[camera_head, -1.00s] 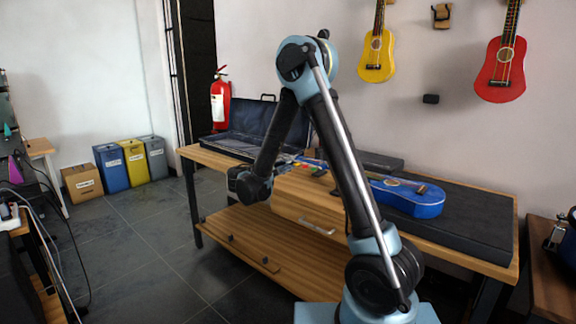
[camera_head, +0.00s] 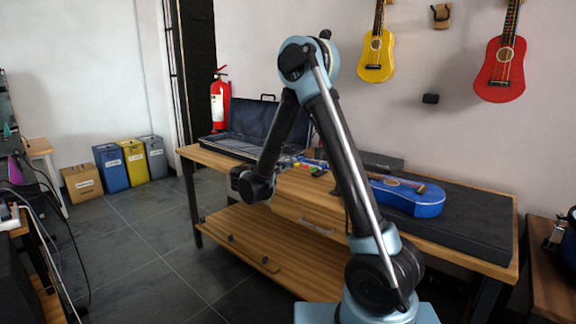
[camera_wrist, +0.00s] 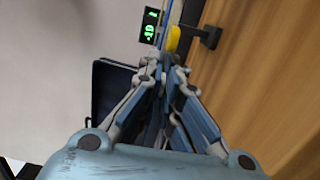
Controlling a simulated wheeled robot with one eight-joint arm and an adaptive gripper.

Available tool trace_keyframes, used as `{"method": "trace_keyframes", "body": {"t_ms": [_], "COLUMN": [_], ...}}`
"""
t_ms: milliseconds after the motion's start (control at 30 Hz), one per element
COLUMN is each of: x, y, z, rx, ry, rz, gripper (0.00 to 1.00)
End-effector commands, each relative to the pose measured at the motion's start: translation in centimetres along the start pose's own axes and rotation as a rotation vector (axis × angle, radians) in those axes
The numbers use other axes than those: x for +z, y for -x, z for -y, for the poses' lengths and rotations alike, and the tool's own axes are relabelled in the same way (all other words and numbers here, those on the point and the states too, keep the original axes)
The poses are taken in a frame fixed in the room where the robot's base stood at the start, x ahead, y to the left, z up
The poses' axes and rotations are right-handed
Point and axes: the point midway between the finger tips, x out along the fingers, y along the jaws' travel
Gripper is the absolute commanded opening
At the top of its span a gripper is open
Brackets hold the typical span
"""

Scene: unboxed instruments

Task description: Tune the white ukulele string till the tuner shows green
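The blue ukulele (camera_head: 417,201) lies on the workbench, its neck running left behind my arm. Small coloured pegs (camera_head: 311,168) show near its head. In the wrist view a yellow peg (camera_wrist: 173,38) stands just beyond my fingertips, beside a thin blue edge. A small black tuner display (camera_wrist: 149,26) with bright green characters is just left of it; I cannot read them surely. My gripper (camera_wrist: 166,68) has its fingertips close together just short of the yellow peg; whether they grip anything is unclear. The white string cannot be made out.
A dark padded mat (camera_head: 478,226) covers the bench's right part. An open dark case (camera_head: 262,126) stands at the back left of the bench. A black knob-like bracket (camera_wrist: 207,37) sticks out near the peg. Yellow (camera_head: 376,58) and red (camera_head: 500,70) ukuleles hang on the wall.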

Motion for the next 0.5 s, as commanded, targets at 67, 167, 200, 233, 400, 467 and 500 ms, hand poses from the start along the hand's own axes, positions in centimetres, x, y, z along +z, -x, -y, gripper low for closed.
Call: {"method": "trace_keyframes", "body": {"t_ms": [67,167,200,233,400,467,500], "x": [-0.01,-0.02,-0.03,-0.03,-0.05,-0.06,-0.07], "y": [0.01,0.02,0.02,0.03,0.05,0.05,0.06], "z": [0.02,0.03,0.03,0.03,0.02,0.01,0.01], "rx": [0.001,0.005,0.006,0.008,0.018,0.022,0.025], "ry": [0.021,0.065,0.088,0.108,0.243,0.299,0.337], "rz": [0.0,-0.001,-0.001,-0.001,-0.001,-0.001,-0.002], "gripper": [0.0,0.0,0.0,0.0,0.0,0.0,0.0]}}
